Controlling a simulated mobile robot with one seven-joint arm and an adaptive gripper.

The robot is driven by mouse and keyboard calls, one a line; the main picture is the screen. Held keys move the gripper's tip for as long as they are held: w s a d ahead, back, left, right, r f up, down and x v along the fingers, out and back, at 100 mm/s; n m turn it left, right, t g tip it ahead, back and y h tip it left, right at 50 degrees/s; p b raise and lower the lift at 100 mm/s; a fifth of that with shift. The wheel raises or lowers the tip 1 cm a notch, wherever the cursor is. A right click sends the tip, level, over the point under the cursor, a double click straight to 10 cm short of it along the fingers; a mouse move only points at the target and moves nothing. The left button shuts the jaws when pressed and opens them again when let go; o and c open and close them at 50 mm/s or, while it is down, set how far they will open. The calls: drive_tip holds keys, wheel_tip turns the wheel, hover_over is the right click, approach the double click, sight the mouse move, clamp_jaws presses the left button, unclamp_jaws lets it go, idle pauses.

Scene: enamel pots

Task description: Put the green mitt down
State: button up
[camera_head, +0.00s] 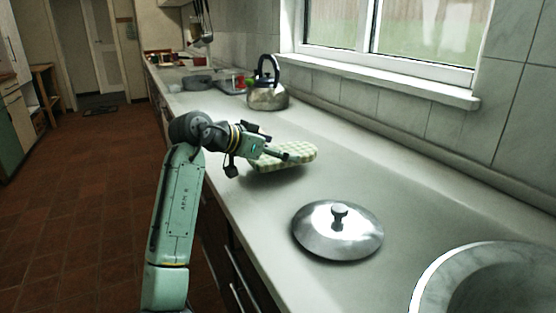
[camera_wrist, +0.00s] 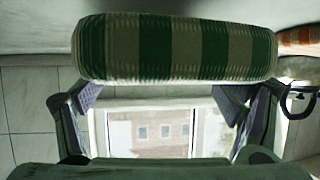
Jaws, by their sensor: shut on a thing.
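The green mitt (camera_head: 294,161), green and cream checked, is at my gripper (camera_head: 283,155) over the middle of the counter. In the wrist view the mitt (camera_wrist: 175,47) spans the width between the two fingers (camera_wrist: 163,95), as a padded edge with green and cream bands. My gripper is shut on it. In the head view the mitt lies roughly flat, low over the counter, with a shadow under its near side. I cannot tell whether it touches the counter. The gripper hides part of its top.
A shiny pot lid (camera_head: 338,231) lies on the counter (camera_head: 390,180) nearer me, and a round basin (camera_head: 500,285) is at bottom right. A kettle (camera_head: 267,91) stands behind the mitt by the wall. Bare counter lies right of the mitt. An orange-striped thing (camera_wrist: 300,40) shows in the wrist view.

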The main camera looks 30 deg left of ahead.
drive_tip(key=shift+f, duration=1.75)
drive_tip(key=shift+f, duration=0.1)
drive_tip(key=o, duration=1)
drive_tip(key=shift+o, duration=0.2)
drive_tip(key=shift+r, duration=0.2)
drive_tip(key=shift+s+a+r, duration=0.1)
drive_tip(key=shift+s+a, duration=0.05)
drive_tip(key=shift+s, duration=0.2)
drive_tip(key=b+v, duration=0.1)
drive_tip(key=v, duration=1)
drive_tip(key=shift+r, duration=0.1)
